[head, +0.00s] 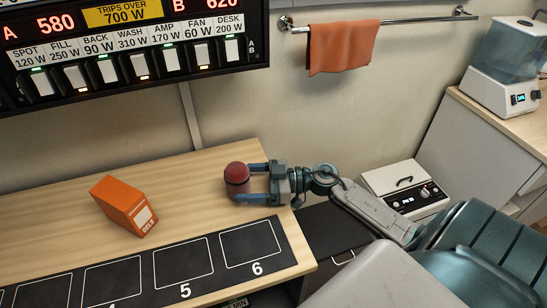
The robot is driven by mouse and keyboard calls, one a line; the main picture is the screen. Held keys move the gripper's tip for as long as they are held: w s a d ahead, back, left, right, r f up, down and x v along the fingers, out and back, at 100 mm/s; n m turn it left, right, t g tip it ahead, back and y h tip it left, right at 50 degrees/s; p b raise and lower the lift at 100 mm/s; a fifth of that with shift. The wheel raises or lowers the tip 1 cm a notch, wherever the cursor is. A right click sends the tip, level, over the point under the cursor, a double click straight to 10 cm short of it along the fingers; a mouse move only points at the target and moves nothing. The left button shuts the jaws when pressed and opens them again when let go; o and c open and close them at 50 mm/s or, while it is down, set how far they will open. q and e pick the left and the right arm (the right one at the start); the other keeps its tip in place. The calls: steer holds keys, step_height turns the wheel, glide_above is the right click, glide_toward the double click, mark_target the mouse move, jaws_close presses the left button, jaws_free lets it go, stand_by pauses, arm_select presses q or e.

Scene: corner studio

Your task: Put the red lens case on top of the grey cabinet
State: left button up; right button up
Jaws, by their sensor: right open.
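A red lens case (238,179), a short upright cylinder with a rounded darker top, stands on the wooden table near its right end. My right gripper (250,184) reaches in from the right, its two blue fingers open on either side of the case. The jaws are not closed on it; whether a finger touches it, I cannot tell. A grey cabinet (472,150) with a wooden top stands at the right. My left gripper is out of view.
An orange box (125,205) lies on the wooden table (60,212). A black mat (215,262) with numbered squares runs along the front. A water-tank appliance (503,75) occupies the cabinet's top. A white lidded device (405,188) sits lower, between table and cabinet. An orange towel (341,47) hangs behind.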

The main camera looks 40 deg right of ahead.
steer(key=v, duration=0.7)
steer(key=shift+s+d, duration=0.1)
steer(key=shift+d, duration=0.05)
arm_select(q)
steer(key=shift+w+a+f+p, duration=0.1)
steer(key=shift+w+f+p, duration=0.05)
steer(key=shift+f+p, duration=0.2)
arm_select(e)
steer(key=shift+v, duration=1.8)
